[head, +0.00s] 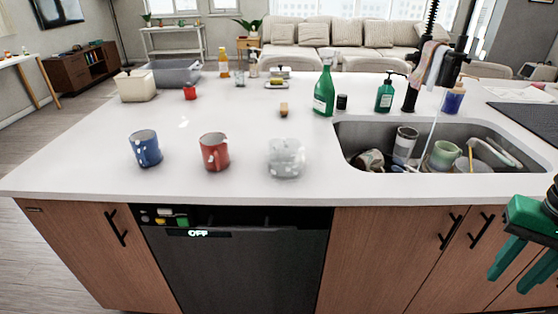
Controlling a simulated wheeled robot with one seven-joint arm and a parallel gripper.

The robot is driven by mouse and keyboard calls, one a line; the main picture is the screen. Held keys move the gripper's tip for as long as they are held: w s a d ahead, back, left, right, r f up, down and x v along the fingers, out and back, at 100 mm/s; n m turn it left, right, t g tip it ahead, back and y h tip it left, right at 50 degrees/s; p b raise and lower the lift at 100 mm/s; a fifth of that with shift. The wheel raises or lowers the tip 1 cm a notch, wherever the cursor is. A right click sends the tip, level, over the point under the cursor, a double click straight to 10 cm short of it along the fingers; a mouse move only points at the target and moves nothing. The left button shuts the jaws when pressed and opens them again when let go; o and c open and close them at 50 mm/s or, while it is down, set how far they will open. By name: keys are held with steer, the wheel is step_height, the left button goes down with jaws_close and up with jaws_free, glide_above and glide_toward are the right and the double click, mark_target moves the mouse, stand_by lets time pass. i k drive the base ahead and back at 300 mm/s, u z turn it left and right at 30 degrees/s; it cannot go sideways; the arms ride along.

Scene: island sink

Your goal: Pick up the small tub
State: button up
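A small clear, lumpy-looking tub (286,158) stands near the front edge of the white island counter, left of the sink. I cannot tell for certain that it is the task's small tub; a cream lidded container (136,88) and a grey bin (175,74) stand at the far left. My green gripper (508,281) is at the right edge of the view, in front of the cabinet doors and below the counter top. Its two fingers are apart with nothing between them. It is far to the right of the clear tub and not touching it.
A red mug (215,153) and a blue mug (145,149) stand left of the clear tub. The sink (352,130) holds several dishes.

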mark_target(286, 157)
steer(key=i, duration=0.9)
steer(key=z, duration=0.1)
